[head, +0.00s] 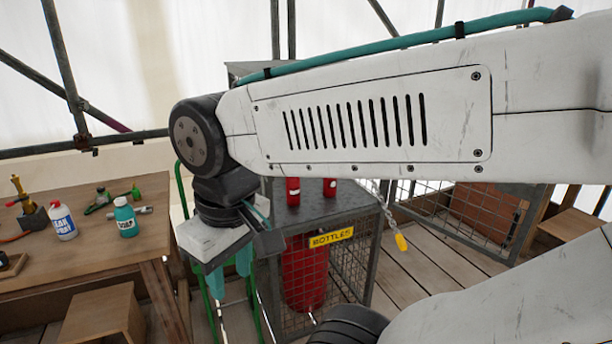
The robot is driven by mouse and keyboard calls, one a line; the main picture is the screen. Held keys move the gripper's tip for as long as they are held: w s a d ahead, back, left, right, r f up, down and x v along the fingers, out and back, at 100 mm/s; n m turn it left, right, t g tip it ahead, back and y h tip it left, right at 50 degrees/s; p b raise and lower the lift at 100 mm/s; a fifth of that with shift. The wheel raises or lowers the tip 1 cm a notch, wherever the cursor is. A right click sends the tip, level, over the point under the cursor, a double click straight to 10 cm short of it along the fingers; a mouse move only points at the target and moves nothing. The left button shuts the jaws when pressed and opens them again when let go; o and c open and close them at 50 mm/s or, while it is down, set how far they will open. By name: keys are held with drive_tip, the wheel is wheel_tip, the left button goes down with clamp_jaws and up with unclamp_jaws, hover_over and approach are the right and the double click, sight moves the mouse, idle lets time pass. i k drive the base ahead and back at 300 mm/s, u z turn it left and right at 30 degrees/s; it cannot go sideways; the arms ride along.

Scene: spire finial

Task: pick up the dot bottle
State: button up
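No bottle in the head view shows a clear dot mark, so I cannot tell which one is the dot bottle. A white bottle with a blue label (62,222) stands upright on the wooden bench at the left. A teal bottle with a white label (125,218) stands upright to its right. Two small red containers, one at the left (293,192) and one at the right (330,187), stand on the cage top. My gripper (232,262) hangs right of the bench, in front of the cage.
The wooden bench (80,262) also bears a brass-coloured tool (20,190) and small green tools (100,200). A mesh cage with a yellow BOTTLES sign (332,237) holds a red cylinder (305,275). A green trolley frame (181,190) stands behind my gripper. My arm hides much of the background.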

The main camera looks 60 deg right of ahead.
sight(330, 185)
drive_tip(key=i, duration=0.55)
drive_tip(key=z, duration=2.35)
drive_tip(key=i, duration=0.5)
drive_tip(key=u, duration=0.05)
